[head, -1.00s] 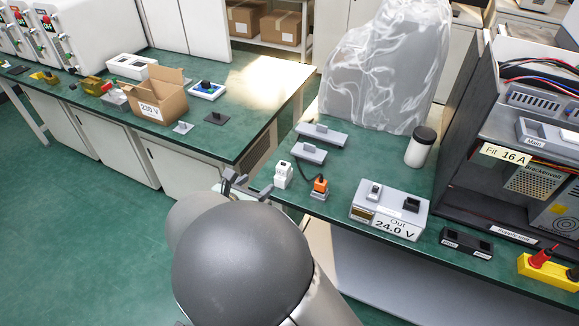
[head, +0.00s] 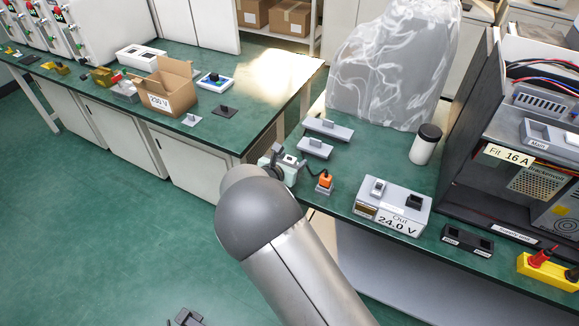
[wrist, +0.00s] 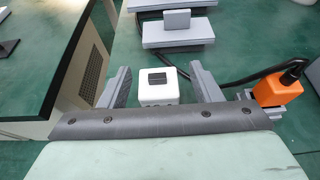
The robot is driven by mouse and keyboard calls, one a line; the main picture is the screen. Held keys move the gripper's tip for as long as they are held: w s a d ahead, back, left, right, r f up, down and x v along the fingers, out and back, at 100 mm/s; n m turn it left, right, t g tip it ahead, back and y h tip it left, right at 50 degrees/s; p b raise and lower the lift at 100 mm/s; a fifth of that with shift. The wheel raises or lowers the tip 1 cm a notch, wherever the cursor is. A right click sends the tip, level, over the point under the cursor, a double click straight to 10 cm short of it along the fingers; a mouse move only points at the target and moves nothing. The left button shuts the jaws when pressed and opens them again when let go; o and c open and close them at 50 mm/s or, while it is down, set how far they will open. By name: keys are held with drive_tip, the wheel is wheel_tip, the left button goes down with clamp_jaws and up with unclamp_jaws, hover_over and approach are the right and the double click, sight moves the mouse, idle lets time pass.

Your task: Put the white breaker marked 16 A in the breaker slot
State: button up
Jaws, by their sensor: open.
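The white breaker (wrist: 158,90) stands on the green bench in the wrist view, between the two grey fingers of my gripper (wrist: 160,76). The fingers are open, with gaps on both sides of it. No 16 A marking is readable on it. In the head view the breaker (head: 290,161) is partly hidden by my gripper (head: 284,160). At the right, a dark cabinet (head: 463,140) bears a "Fit 16 A" label (head: 508,156). A grey holder labelled "Main" (head: 538,143) sits inside it; its recess is only partly visible.
An orange plug (wrist: 278,85) with a black cable is close right of my gripper. Grey blocks (wrist: 178,32) lie beyond the breaker. A "24.0 V" box (head: 393,207), a dark-lidded jar (head: 425,144) and a plastic-covered object (head: 390,65) stand towards the cabinet.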

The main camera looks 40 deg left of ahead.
drive_tip(key=shift+w+a+f, duration=0.2)
drive_tip(key=shift+w+f, duration=0.1)
drive_tip(key=shift+w, duration=0.35)
drive_tip(key=c, duration=1.1)
drive_tip(key=shift+r, duration=0.15)
